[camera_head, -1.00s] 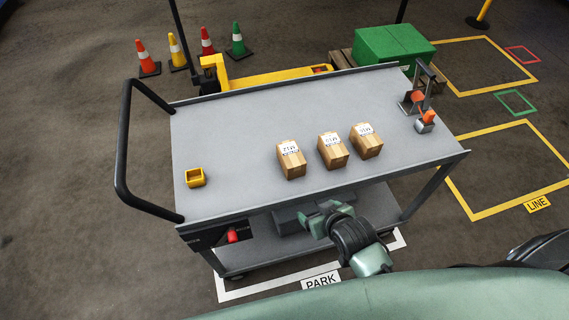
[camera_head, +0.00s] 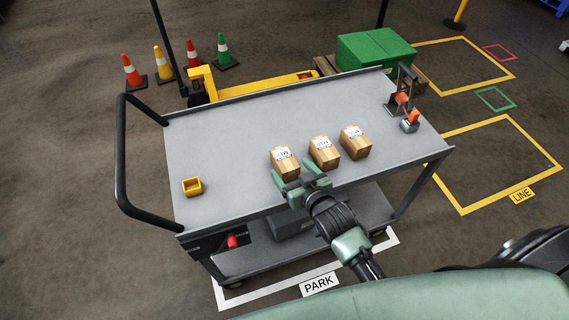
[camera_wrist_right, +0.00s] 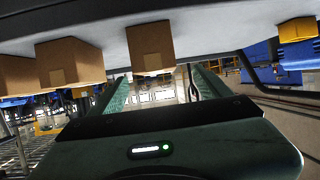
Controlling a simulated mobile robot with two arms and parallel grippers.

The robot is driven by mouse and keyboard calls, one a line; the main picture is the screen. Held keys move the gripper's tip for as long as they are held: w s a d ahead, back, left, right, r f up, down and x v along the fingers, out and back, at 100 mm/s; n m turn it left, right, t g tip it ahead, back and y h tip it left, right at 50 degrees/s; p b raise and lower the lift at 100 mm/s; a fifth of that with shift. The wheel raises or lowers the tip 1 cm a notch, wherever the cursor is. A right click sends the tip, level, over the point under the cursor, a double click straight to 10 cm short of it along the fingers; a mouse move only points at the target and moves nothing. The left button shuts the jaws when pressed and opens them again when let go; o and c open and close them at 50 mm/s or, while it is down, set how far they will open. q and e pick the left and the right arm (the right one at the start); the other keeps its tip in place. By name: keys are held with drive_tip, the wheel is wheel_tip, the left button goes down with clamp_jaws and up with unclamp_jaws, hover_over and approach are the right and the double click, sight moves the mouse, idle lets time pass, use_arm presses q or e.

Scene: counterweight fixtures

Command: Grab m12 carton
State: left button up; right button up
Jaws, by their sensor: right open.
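Three wooden-brown cartons with white printed labels stand in a row on the grey cart top (camera_head: 225,140): left (camera_head: 285,165), middle (camera_head: 323,152) and right (camera_head: 355,142). The label print is too small for me to tell surely which is m12. My right gripper (camera_head: 296,177) is open and empty at the cart's near edge, just in front of the left carton. In the right wrist view, which is upside down, this carton (camera_wrist_right: 150,48) appears between the two fingers, beyond their tips. The other cartons (camera_wrist_right: 70,62) are to its left there. My left gripper is not in view.
A small yellow bin (camera_head: 193,187) sits at the cart's left. A metal fixture with orange parts (camera_head: 403,100) stands at the right end. A black handle (camera_head: 121,150) rises at the left. The cart top between bin and cartons is clear.

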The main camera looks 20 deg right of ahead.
sight(285, 161)
drive_tip(key=shift+d+f+p+x, duration=0.15)
drive_tip(key=shift+p+x, duration=0.15)
drive_tip(key=shift+x, duration=1.55)
drive_tip(key=shift+d+f+p+x, duration=0.1)
drive_tip(key=shift+f+p+x, duration=0.15)
drive_tip(key=shift+x, duration=1.55)
drive_tip(key=shift+s, duration=0.15)
clamp_jaws()
drive_tip(key=shift+r, duration=0.15)
